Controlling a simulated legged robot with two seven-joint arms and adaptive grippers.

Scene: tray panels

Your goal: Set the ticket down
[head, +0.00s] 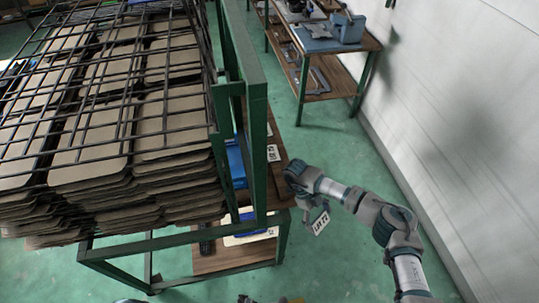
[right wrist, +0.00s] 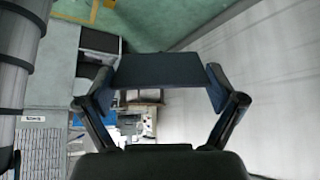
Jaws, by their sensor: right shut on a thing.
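The ticket (head: 321,222) is a small white card with dark lettering, seen tilted in the head view. My right gripper (head: 317,207) is shut on it, and the card hangs from the fingertips over the green floor, right of the rack's green post. In the right wrist view the ticket (right wrist: 160,70) is a dark, shaded panel between the two fingers of my right gripper (right wrist: 160,88). No surface touching the card shows. My left gripper is not clearly in view.
A green-framed rack (head: 257,130) with stacked tan panels (head: 90,150) under black wire grids fills the left. Beside it is a brown wooden surface (head: 277,178) with another white card (head: 273,153). A workbench (head: 335,42) stands at the back. A pale wall (head: 460,120) bounds the right.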

